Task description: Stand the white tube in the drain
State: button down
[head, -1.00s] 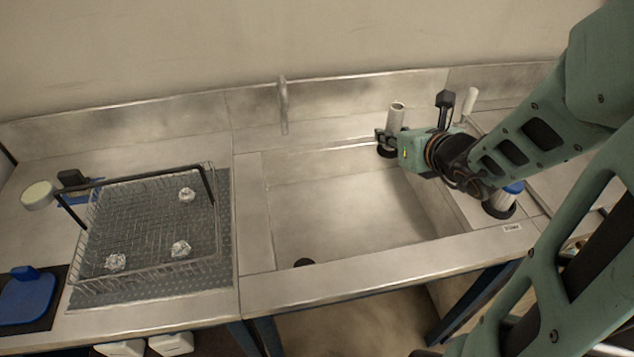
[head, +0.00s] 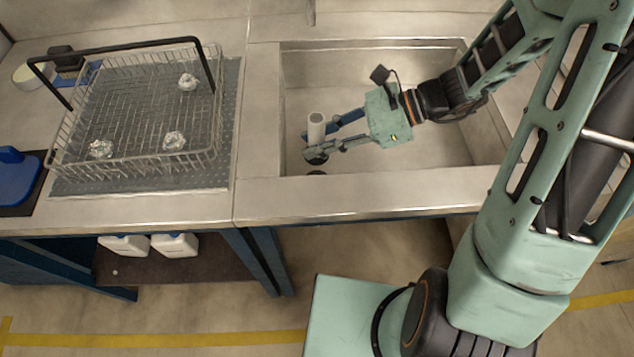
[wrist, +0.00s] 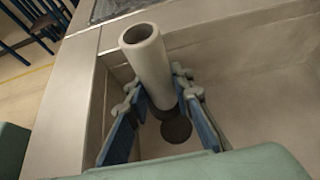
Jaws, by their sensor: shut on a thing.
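The white tube (head: 316,130) is a hollow cylinder, held roughly upright inside the sink, with its open end up. My gripper (head: 315,147) is shut on it, one finger on each side. The wrist view shows the tube (wrist: 150,68) between the fingertips (wrist: 160,88), leaning toward the top left of that picture. The drain (head: 316,172) is a dark round hole in the sink floor, just in front of the tube. In the wrist view the drain (wrist: 176,130) shows just below the tube's lower end. Whether they touch I cannot tell.
The sink's front rim (head: 370,190) is close to the drain. A wire basket (head: 140,110) with several crumpled foil balls stands on a grey mat left of the sink. The sink floor (head: 440,145) is otherwise clear.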

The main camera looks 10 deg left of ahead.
jog(key=f+b, duration=0.2)
jog(key=f, duration=0.8)
jog(key=shift+s, duration=0.2)
jog(key=shift+f, duration=0.1)
jog(key=shift+f, duration=0.2)
jog(key=c, duration=1.7)
grip_release()
jog(key=shift+r, duration=0.1)
jog(key=shift+r, duration=0.15)
jog(key=p+v, duration=0.1)
jog(key=v, duration=1.1)
jog(key=shift+w, duration=0.15)
jog(key=shift+p, duration=0.3)
